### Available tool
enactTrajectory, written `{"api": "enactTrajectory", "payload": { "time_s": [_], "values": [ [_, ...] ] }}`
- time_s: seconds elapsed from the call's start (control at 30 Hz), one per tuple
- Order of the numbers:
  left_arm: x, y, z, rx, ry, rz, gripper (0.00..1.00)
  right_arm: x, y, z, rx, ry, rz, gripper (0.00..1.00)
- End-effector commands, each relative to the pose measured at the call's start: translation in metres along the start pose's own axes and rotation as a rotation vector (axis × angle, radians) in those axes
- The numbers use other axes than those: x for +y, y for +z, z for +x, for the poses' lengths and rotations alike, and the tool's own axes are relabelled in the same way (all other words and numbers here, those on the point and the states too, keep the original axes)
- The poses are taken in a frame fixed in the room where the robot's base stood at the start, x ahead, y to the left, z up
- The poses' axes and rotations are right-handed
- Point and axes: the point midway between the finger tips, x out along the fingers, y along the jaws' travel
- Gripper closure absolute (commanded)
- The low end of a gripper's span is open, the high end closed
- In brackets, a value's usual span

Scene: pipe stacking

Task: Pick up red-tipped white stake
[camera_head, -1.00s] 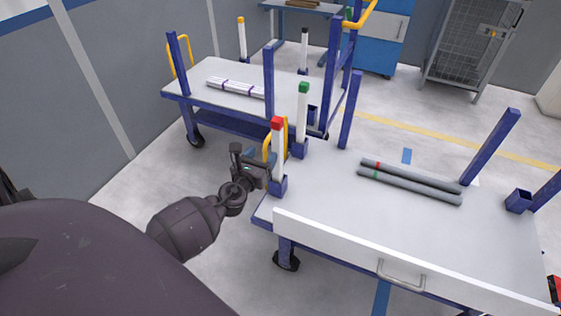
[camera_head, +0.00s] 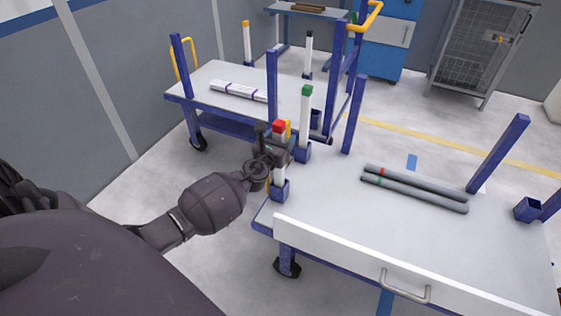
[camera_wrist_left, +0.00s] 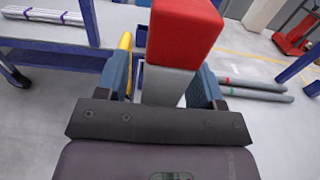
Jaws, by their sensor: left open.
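The white stake with the red tip (camera_head: 279,127) stands upright in a blue socket (camera_head: 280,190) at the left corner of the near cart. My left gripper (camera_head: 273,148) is at the stake, just below its red tip, and covers part of its shaft. In the left wrist view the red tip (camera_wrist_left: 185,30) is close and the white shaft (camera_wrist_left: 166,86) stands between the two blue fingers of the left gripper (camera_wrist_left: 166,90). The fingers are open, one on each side of the shaft. My right gripper is not in view.
A green-tipped white stake (camera_head: 305,115) stands close behind the red-tipped one. Two grey pipes (camera_head: 415,189) lie on the near cart (camera_head: 350,235). A second cart (camera_head: 205,75) behind holds white pipes (camera_head: 238,91). Blue posts (camera_head: 353,115) rise from the near cart.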

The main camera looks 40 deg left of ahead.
Motion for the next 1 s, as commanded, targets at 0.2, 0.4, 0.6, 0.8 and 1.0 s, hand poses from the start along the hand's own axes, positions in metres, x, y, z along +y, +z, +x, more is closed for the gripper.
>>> {"api": "enactTrajectory", "payload": {
  "time_s": [0.2, 0.4, 0.6, 0.8, 1.0],
  "values": [
    [-0.0002, -0.0006, 0.0096, 0.001, -0.001, -0.001, 0.38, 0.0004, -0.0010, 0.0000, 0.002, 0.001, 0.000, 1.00],
    [-0.0001, 0.0001, 0.0096, 0.000, -0.001, -0.001, 0.43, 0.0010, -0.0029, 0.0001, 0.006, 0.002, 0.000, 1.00],
    [0.0000, 0.0000, 0.0094, 0.001, -0.001, -0.001, 0.74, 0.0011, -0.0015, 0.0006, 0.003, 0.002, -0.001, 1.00],
    [-0.0001, 0.0008, 0.0097, -0.001, -0.001, -0.001, 1.00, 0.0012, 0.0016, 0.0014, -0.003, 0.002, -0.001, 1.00],
    [-0.0001, 0.0014, 0.0097, -0.001, -0.001, -0.001, 1.00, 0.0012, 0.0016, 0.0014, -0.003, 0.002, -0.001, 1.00]
  ]
}}
